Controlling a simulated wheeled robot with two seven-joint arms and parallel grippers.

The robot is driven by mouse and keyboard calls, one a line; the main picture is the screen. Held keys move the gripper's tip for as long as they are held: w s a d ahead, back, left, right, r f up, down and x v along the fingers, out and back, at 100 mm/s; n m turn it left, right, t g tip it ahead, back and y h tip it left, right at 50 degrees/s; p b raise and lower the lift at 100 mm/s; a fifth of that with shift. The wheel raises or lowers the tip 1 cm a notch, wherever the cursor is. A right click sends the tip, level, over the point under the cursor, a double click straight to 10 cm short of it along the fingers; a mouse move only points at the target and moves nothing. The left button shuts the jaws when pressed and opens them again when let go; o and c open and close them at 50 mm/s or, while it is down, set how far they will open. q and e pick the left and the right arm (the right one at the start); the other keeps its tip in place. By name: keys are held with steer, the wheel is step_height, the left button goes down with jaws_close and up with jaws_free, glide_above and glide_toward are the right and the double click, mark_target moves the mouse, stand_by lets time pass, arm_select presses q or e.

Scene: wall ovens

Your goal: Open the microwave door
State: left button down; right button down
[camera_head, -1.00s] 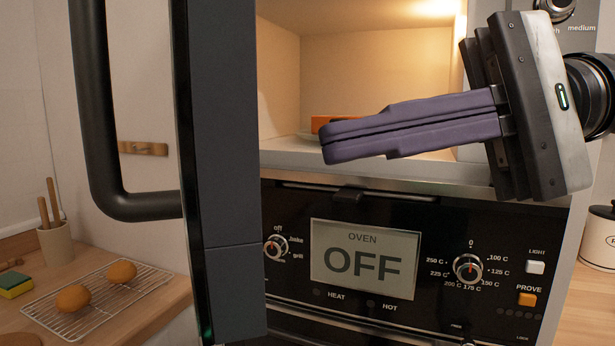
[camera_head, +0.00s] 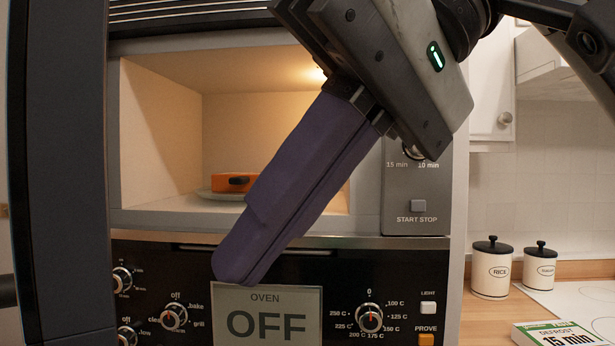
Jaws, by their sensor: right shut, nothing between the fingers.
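The microwave door (camera_head: 62,180) is a dark panel standing swung open at the left of the view, seen nearly edge-on. The lit microwave cavity (camera_head: 160,130) is exposed behind my gripper. My right gripper (camera_head: 235,278) has purple fingers pressed together and empty. It points down and left across the front of the cavity, its tips over the top of the oven display. It is apart from the door in the picture. The door's handle is out of view. My left gripper is not in view.
An orange object (camera_head: 228,183) sits on a plate inside the cavity. The oven panel (camera_head: 190,270) with knobs and an OFF display (camera_head: 265,325) is below.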

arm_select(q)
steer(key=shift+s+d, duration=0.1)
arm_select(e)
steer(key=a, duration=0.1)
steer(key=s+a+f, duration=0.1)
steer(key=a, duration=0.1)
steer(key=s+a, duration=0.1)
steer(key=shift+s+a+f, duration=0.15)
steer(key=shift+s+f, duration=0.1)
